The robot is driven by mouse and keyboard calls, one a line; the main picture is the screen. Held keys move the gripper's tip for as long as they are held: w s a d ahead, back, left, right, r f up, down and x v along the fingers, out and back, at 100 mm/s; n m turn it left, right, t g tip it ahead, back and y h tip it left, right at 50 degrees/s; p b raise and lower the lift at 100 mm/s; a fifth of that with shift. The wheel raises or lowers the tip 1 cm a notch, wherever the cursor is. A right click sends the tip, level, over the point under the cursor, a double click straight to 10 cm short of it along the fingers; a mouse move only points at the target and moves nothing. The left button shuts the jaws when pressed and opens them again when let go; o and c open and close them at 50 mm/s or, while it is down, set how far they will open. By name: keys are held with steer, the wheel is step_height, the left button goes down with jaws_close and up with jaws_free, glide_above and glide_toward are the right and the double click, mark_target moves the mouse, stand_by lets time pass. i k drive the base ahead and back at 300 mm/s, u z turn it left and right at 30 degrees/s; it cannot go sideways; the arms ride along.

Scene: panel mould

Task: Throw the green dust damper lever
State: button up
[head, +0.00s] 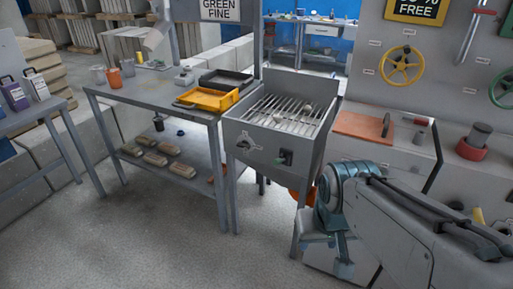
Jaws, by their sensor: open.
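I cannot clearly make out a green dust damper lever in the head view. A small dark green and black fitting (286,157) is on the front of the grey grated box (238,140), beside a grey round knob (247,146); it is too small to tell if it is a lever. A lever with a red grip (484,12) is on the upright panel at the right. My gripper (342,258) hangs at the end of my arm, low in front of the cabinets, right of the grated box. It is open, and no object shows in it.
A yellow tray (207,101) and a black tray (225,78) stand on the grey bench left of the grated box. The panel bears a yellow handwheel (401,66) and a green handwheel (503,88). An orange-brown board (360,126) lies on the cabinet. The floor at front left is clear.

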mark_target(277, 161)
steer(key=z, duration=0.05)
steer(key=k, duration=0.55)
steer(key=u, duration=0.75)
steer(key=i, duration=1)
steer(key=z, duration=0.6)
steer(key=i, duration=0.55)
steer(key=z, duration=0.5)
